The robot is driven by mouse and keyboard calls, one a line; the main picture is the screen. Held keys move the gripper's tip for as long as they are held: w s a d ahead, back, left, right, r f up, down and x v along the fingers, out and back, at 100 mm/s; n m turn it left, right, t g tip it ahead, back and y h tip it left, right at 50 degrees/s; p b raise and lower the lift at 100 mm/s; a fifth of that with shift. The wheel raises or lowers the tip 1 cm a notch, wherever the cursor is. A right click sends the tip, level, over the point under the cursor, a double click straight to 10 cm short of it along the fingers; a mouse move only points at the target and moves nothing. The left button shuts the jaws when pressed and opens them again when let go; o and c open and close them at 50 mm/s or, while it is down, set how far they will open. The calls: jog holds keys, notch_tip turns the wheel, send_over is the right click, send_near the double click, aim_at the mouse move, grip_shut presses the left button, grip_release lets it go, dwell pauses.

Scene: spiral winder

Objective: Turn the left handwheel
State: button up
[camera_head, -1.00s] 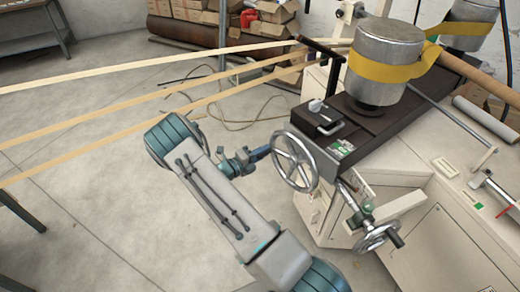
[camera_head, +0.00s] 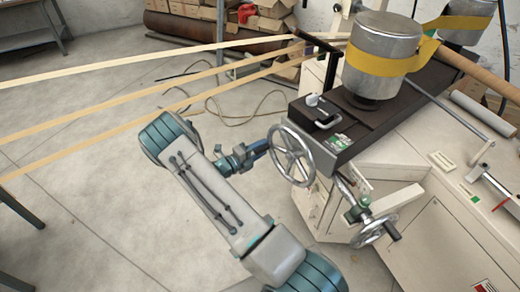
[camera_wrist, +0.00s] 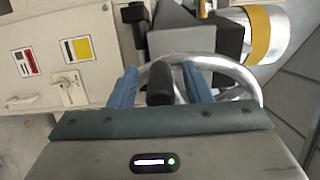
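The left handwheel (camera_head: 278,136) is a metal wheel with spokes on the side of the dark machine head. My gripper (camera_head: 262,149) is at its left side in the head view. In the wrist view, the wheel's shiny rim (camera_wrist: 235,70) arches behind my fingers. The wheel's black handle (camera_wrist: 160,84) stands between the two blue fingers of my gripper (camera_wrist: 159,86). The fingers are spread, with a narrow gap on each side of the handle. The handle's lower part is hidden behind my gripper body.
A second handwheel (camera_head: 366,235) with a dark handle sits lower right. A metal cylinder with a yellow band (camera_head: 382,70) stands above. Tan strips (camera_head: 120,120) stretch across the left. A pale cabinet (camera_head: 440,245) fills the right. Open floor lies left of my arm.

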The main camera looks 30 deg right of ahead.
jog(key=shift+a, duration=0.1)
jog(key=s+a+b, duration=0.2)
jog(key=a, duration=1.1)
jog(key=shift+s+a+b, duration=0.2)
jog(key=shift+s+b, duration=0.1)
jog(key=shift+r, duration=0.1)
jog(key=s+d+r+m+g+y, duration=0.3)
jog(key=s+r+m+g+y, duration=0.45)
jog(key=s+r+m, duration=0.95)
jog(key=s+a+r+m+t+y, duration=0.3)
jog(key=s+m+y, duration=0.1)
jog(key=m, duration=0.6)
jog(key=s+a+r+m+t+y, duration=0.3)
jog(key=m+y, duration=0.3)
jog(key=m, duration=0.4)
jog(key=shift+s+r+m+t, duration=0.3)
jog(key=shift+s+t, duration=0.25)
jog(key=shift+s, duration=0.25)
